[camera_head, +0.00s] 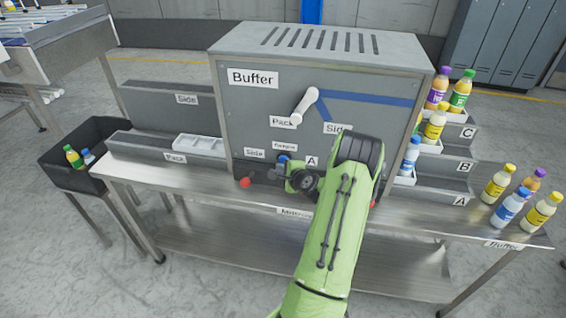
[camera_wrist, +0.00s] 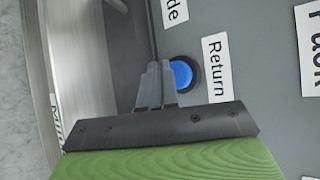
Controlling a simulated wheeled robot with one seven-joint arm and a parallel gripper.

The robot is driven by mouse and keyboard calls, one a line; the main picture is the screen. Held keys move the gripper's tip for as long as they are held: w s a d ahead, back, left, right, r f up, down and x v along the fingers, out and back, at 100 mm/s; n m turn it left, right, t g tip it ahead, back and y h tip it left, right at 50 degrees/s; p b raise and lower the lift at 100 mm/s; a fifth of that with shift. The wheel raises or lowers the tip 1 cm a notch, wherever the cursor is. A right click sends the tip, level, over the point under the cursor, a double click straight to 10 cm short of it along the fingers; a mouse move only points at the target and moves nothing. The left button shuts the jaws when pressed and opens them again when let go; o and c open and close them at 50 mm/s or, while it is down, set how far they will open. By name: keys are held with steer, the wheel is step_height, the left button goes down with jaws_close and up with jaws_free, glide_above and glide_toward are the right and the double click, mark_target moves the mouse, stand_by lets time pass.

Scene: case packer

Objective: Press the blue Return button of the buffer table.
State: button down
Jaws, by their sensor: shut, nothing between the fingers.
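The blue Return button (camera_wrist: 181,74) sits on the grey face of the buffer cabinet, beside a white label (camera_wrist: 217,68) reading "Return" in the wrist view. In the head view the blue button (camera_head: 283,158) shows just above my gripper (camera_head: 278,172). My gripper's fingers are shut and empty. In the wrist view the fingertips (camera_wrist: 158,66) lie beside the button's left edge; whether they touch it I cannot tell. The grey buffer cabinet (camera_head: 240,115) stands on the metal buffer table (camera_head: 235,194).
A white lever handle (camera_head: 304,105) sticks out above the button. A red button (camera_head: 245,182) is at lower left. Bottles stand on the right shelves (camera_head: 455,150) and the table's right end. A black bin (camera_head: 60,160) with bottles is at left.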

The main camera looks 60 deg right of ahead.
steer(key=shift+w+d, duration=0.1)
steer(key=shift+d, duration=0.15)
steer(key=shift+w+d, duration=0.2)
steer(key=shift+d, duration=0.3)
stand_by(0.6)
steer(key=shift+a, duration=0.1)
steer(key=shift+s+a+b, duration=0.3)
steer(key=shift+s+a, duration=0.1)
steer(key=shift+a, duration=0.4)
steer(key=s+a+b, duration=0.2)
steer(key=a, duration=0.3)
steer(key=shift+s+a+b, duration=0.2)
steer(key=shift+a+b, duration=0.1)
steer(key=shift+b, duration=0.05)
